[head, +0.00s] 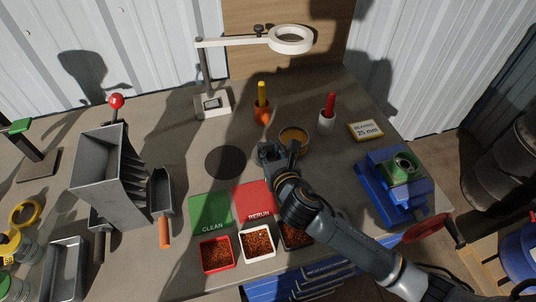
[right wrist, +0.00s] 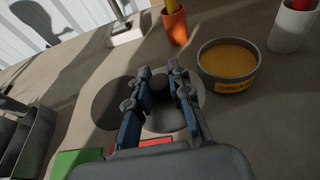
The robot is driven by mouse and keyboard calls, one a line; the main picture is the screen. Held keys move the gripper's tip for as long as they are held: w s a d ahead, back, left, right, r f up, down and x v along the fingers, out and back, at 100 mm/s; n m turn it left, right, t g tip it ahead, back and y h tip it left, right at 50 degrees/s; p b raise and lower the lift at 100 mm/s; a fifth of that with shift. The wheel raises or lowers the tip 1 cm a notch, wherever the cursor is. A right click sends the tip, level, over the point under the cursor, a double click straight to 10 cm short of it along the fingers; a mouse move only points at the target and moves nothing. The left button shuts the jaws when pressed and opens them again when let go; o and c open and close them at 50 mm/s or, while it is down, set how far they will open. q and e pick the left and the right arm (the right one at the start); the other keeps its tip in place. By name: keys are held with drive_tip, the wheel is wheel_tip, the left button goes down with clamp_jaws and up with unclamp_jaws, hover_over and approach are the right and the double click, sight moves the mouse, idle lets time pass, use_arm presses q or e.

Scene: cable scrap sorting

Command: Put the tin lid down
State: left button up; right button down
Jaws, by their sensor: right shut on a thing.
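The tin lid (right wrist: 198,102) is a pale grey-beige disc with a dark knob. My right gripper (head: 279,152) is shut on the lid's knob; its fingers also show in the right wrist view (right wrist: 160,80). The lid is below the fingers, beside a dark round patch (head: 228,162) on the bench. In the head view my gripper hides most of the lid. I cannot tell whether the lid touches the bench. The open grease tin (head: 293,140), filled with yellow grease, stands just beyond the gripper and to its right in the wrist view (right wrist: 229,67). My left gripper is not in view.
Green CLEAN (head: 210,212) and red RERUN (head: 256,201) plates lie in front, with trays of copper-coloured scrap. An orange pot (head: 262,112) and white pot (head: 326,122) stand behind. A grey hopper (head: 105,180) is left; a blue machine (head: 393,185) is right.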

sight(268, 149)
drive_tip(key=shift+w+f, duration=1)
drive_tip(key=shift+f, duration=0.15)
drive_tip(key=shift+w+f, duration=0.1)
drive_tip(key=shift+f, duration=1.6)
drive_tip(key=shift+d, duration=0.1)
drive_tip(key=shift+f, duration=0.2)
drive_tip(key=c, duration=1.2)
unclamp_jaws()
drive_tip(key=shift+r, duration=0.1)
